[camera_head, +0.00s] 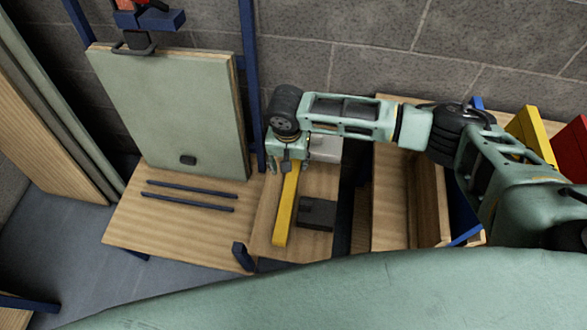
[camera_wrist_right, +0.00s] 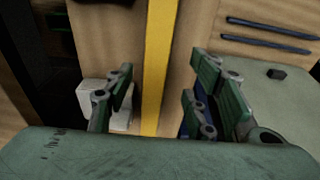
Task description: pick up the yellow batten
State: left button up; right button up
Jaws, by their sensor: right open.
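The yellow batten (camera_head: 286,208) lies lengthwise on a narrow wooden surface in the head view, its far end under my right gripper (camera_head: 285,165). In the right wrist view the yellow batten (camera_wrist_right: 158,65) runs between the two open fingers of my right gripper (camera_wrist_right: 162,85). The fingers stand to either side of it, with a visible gap on each side. The near part of the batten is hidden by the gripper body in that view. My left gripper does not show.
A dark block (camera_head: 318,214) and a pale block (camera_head: 326,149) lie right of the batten. Two dark rods (camera_head: 190,196) lie on the wooden table (camera_head: 130,228) to the left. A pale green panel (camera_head: 172,110) leans behind them. A wooden bin (camera_head: 428,205) stands to the right.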

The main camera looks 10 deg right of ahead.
aim_at(292, 173)
jog(key=f, duration=0.4)
jog(key=shift+s+d+f, duration=0.1)
jog(key=shift+d+f, duration=0.2)
jog(key=shift+f, duration=0.55)
jog(key=shift+c, duration=0.6)
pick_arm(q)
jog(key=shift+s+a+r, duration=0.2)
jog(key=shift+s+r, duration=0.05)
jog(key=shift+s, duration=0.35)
pick_arm(e)
grip_shut()
